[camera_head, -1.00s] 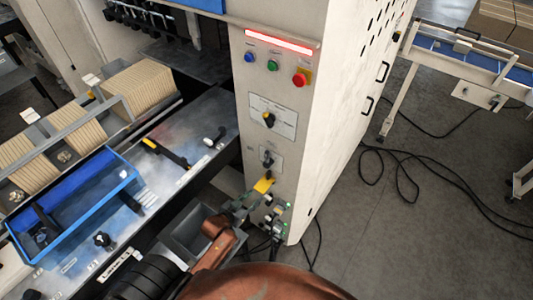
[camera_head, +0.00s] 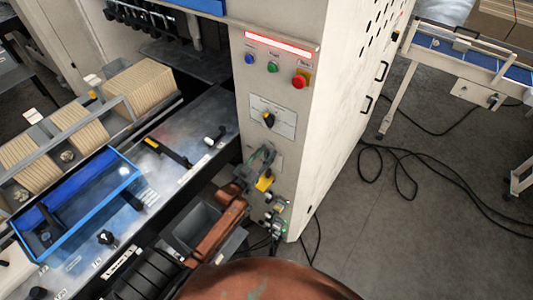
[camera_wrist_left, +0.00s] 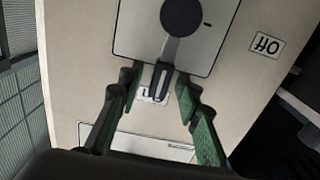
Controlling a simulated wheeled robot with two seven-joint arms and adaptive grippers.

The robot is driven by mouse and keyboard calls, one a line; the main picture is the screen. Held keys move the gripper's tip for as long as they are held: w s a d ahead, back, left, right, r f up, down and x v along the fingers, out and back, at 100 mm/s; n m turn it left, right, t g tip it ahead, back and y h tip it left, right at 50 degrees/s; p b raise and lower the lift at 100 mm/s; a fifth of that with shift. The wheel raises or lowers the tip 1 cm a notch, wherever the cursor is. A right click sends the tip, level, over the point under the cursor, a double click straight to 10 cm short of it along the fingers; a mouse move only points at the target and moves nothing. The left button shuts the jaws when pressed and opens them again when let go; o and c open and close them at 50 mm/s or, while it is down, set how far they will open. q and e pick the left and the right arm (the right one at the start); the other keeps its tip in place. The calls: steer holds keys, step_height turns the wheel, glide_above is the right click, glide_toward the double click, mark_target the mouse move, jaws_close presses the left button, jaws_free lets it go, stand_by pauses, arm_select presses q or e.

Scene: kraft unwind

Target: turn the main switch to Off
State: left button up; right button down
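The main switch (camera_wrist_left: 181,17) is a dark round hub with a grey lever on a pale plate. In the left wrist view its lever points down, and its dark end lies between the fingertips of my left gripper (camera_wrist_left: 158,86). The fingers are open on either side of the lever, with gaps showing. An upside-down label that seems to read OFF (camera_wrist_left: 265,44) is to the right of the plate. Another label below the lever end is partly hidden. In the head view my left gripper (camera_head: 263,161) covers most of the switch. My right gripper is out of view.
Above the switch on the machine cabinet (camera_head: 328,150) are a black selector (camera_head: 268,119) and blue, green and red buttons (camera_head: 299,81). A yellow part (camera_head: 264,183) and connectors (camera_head: 275,218) sit lower. A blue tray (camera_head: 80,205) is at left; cables (camera_head: 405,180) lie on the floor at right.

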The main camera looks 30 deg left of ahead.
arm_select(q)
steer(key=shift+w, duration=0.1)
steer(key=shift+c, duration=0.5)
jaws_close()
